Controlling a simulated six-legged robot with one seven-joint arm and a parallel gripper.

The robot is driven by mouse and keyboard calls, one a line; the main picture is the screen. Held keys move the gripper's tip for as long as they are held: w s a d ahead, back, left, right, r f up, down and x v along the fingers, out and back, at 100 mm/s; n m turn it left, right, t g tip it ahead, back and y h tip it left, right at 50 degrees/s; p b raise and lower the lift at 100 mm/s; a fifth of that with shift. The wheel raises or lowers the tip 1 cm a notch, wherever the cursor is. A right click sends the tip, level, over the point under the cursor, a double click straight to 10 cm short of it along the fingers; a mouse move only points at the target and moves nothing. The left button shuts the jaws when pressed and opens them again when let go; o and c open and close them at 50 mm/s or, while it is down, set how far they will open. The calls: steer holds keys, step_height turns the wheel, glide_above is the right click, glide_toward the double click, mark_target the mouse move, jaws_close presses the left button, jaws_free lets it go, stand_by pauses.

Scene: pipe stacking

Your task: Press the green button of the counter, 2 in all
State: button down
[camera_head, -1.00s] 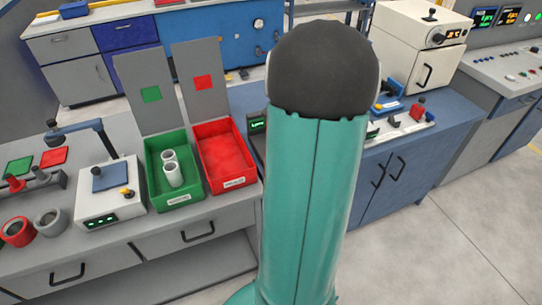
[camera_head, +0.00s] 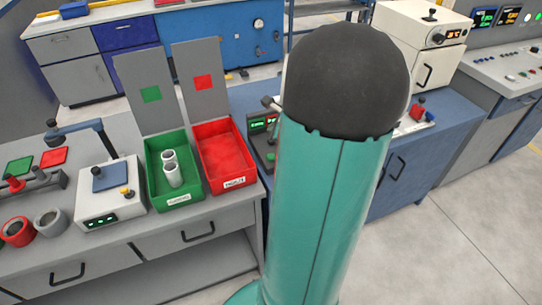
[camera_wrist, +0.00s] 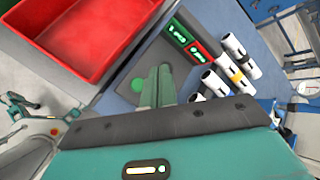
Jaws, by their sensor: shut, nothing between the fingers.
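The counter (camera_wrist: 172,52) is a grey box with a green display and a red display in the wrist view. Its round green button (camera_wrist: 138,85) shows just left of my fingers. My gripper (camera_wrist: 160,72) is shut and empty, its fingers reaching over the counter's face. The fingertips appear beside the button; I cannot tell their height above the face. In the head view part of the counter (camera_head: 263,132) shows beside the red bin, with lit green digits, and my arm covers the rest. The gripper is hidden there.
The red bin (camera_head: 225,157) stands close left of the counter. The green bin (camera_head: 175,192) beside it holds two white pipes (camera_head: 172,172). In the wrist view several white pipes (camera_wrist: 236,48) lie right of the counter, close to the fingers.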

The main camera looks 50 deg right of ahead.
mark_target(273, 158)
steer(key=shift+f, duration=4.45)
steer(key=shift+f, duration=0.4)
steer(key=shift+f, duration=0.45)
steer(key=shift+r, duration=0.9)
steer(key=shift+r, duration=2.5)
